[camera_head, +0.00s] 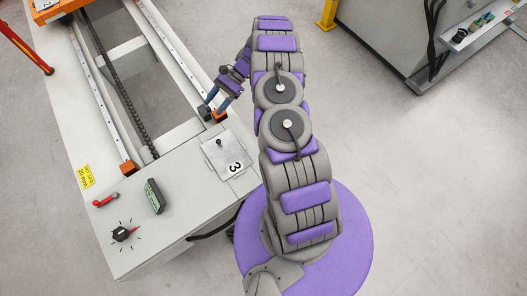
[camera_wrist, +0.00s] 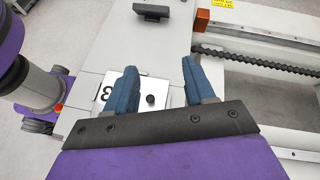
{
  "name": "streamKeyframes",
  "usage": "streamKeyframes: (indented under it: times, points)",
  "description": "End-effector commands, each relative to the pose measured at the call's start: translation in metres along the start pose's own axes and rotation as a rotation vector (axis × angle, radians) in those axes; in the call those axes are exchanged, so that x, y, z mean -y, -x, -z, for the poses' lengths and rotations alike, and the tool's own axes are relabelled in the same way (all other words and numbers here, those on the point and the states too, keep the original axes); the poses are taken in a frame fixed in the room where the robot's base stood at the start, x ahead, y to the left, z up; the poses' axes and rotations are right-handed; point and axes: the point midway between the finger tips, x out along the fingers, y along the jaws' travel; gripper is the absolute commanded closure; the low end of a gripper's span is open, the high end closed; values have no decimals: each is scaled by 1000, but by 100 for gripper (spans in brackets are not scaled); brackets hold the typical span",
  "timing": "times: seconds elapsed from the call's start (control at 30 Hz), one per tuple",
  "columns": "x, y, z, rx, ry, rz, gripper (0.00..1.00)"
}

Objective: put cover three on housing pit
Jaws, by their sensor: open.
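Cover three (camera_head: 222,160) is a light square plate with a black "3" and a small dark knob. It lies on the top of the pale gantry bench, near the edge beside my arm. In the wrist view the cover (camera_wrist: 125,83) shows between and beyond my blue fingers, with the knob between them. My gripper (camera_head: 213,109) is open and empty, with its fingers apart; in the wrist view the gripper (camera_wrist: 159,68) spans the knob's line. I cannot make out an open housing pit; a pale flat panel borders the cover.
Two rails with orange end blocks (camera_head: 127,167) and a dark chain (camera_head: 125,100) run along the bench. A dark green box (camera_head: 155,196), a red handle (camera_head: 105,200) and a black dial (camera_head: 122,234) are on its near end. Open floor lies to the right.

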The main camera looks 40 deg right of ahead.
Motion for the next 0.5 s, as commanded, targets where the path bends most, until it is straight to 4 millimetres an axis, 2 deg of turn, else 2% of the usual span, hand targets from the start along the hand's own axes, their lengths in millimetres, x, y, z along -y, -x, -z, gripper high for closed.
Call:
streamKeyframes:
  times: [0.03, 0.27, 0.5]
  points:
    - [4, 1, -18, -8, 29, -19, 46]
    - [10, 5, -84, -52, 142, -102, 46]
    - [2, 7, -150, -107, 262, -196, 46]
